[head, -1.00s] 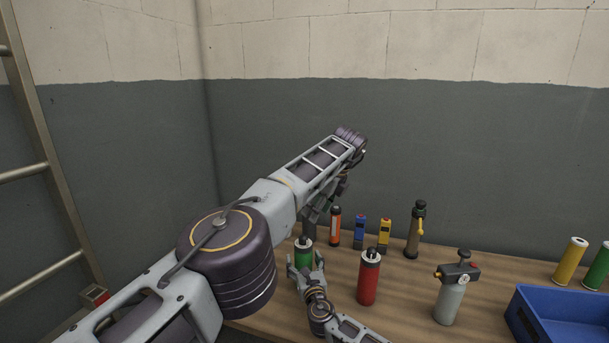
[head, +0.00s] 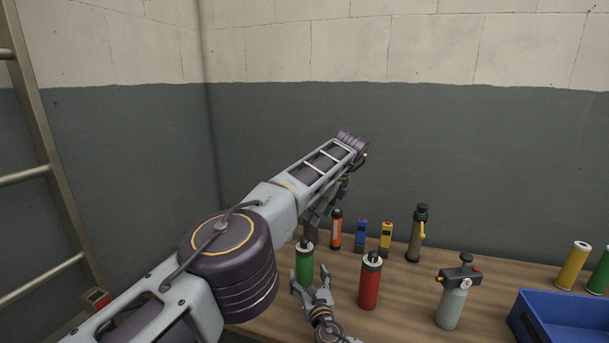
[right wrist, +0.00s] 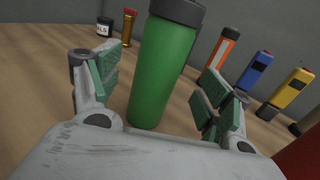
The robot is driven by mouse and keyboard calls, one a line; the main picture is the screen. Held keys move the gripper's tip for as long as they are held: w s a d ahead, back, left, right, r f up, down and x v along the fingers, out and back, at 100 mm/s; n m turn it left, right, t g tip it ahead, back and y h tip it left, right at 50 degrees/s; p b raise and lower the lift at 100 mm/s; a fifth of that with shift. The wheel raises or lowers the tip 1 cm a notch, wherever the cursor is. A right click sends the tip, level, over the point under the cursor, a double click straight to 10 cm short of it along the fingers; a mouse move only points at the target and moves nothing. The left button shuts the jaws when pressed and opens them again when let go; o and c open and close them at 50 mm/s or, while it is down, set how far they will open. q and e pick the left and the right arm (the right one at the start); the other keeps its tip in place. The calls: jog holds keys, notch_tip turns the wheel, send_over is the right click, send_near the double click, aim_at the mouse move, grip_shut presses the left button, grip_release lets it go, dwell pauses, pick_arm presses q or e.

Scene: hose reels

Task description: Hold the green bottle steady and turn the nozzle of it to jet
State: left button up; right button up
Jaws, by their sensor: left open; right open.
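The green bottle (head: 304,269) stands upright on the table, with a dark cap-like nozzle on top. In the right wrist view the green bottle (right wrist: 168,65) rises between the two fingers with visible gaps on both sides; its top is cut off. My right gripper (head: 309,279) is open just in front of the bottle, low beside its body; its green-padded fingers (right wrist: 160,85) are spread. My left gripper (head: 322,212) hangs above and behind the bottle, open, partly hidden by its own wrist. The nozzle's setting marks are too small to read.
A red bottle (head: 370,283) stands close to the right. Behind are an orange one (head: 335,230), blue (head: 361,235) and yellow (head: 385,238) devices and a dark torch-like item (head: 416,234). A grey spray bottle (head: 454,295) and blue crate (head: 560,318) stand farther right.

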jog(key=v, duration=0.6)
jog(key=shift+s, duration=0.2)
jog(key=shift+s+d+f, duration=0.1)
jog(key=shift+s, duration=0.05)
dwell(0.4)
